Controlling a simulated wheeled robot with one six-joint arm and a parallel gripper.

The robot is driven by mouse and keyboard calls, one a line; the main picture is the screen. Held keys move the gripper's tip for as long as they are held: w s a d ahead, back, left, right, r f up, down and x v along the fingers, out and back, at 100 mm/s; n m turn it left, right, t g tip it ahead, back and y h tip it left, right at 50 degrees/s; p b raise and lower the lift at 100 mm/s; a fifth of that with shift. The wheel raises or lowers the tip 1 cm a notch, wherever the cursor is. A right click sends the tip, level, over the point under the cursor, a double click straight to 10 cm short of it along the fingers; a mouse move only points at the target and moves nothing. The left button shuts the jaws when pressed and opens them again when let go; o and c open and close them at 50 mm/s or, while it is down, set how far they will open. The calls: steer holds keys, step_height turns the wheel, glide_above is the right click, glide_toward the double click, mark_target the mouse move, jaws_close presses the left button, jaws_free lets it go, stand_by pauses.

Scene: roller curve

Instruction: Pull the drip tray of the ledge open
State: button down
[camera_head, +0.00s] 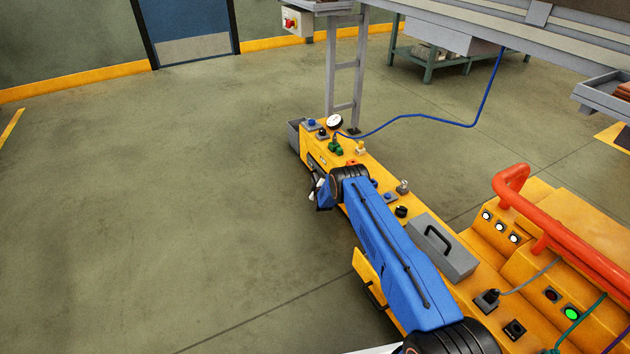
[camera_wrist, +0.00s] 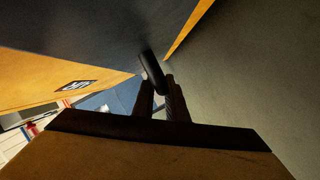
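The yellow ledge (camera_head: 440,245) runs from the far middle to the lower right in the head view. My gripper (camera_head: 320,192) is at the ledge's left side, partly hidden by my blue arm. In the wrist view my gripper's two dark fingers (camera_wrist: 160,92) lie close on both sides of a black bar handle (camera_wrist: 150,66), with no clear gap to it. The handle is in front of a dark grey face (camera_wrist: 90,30), which I take as the drip tray; how far it is out cannot be told. The tray is not clearly visible in the head view.
A yellow panel with a black handle (camera_head: 368,273) sticks out from the ledge's side, nearer than my gripper. A grey box with a handle (camera_head: 443,248) and several small fittings stand on the ledge. An orange rail (camera_head: 575,245) is at the right. The left floor is clear.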

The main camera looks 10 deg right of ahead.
steer(key=s+a, duration=0.2)
steer(key=a, duration=0.5)
steer(key=s+a, duration=0.3)
steer(key=a, duration=0.5)
steer(key=shift+a, duration=0.3)
steer(key=c, duration=1.8)
jaws_free()
steer(key=shift+o, duration=0.2)
steer(key=shift+s, duration=0.15)
steer(key=v, duration=1.7)
steer(key=shift+s+r, duration=0.1)
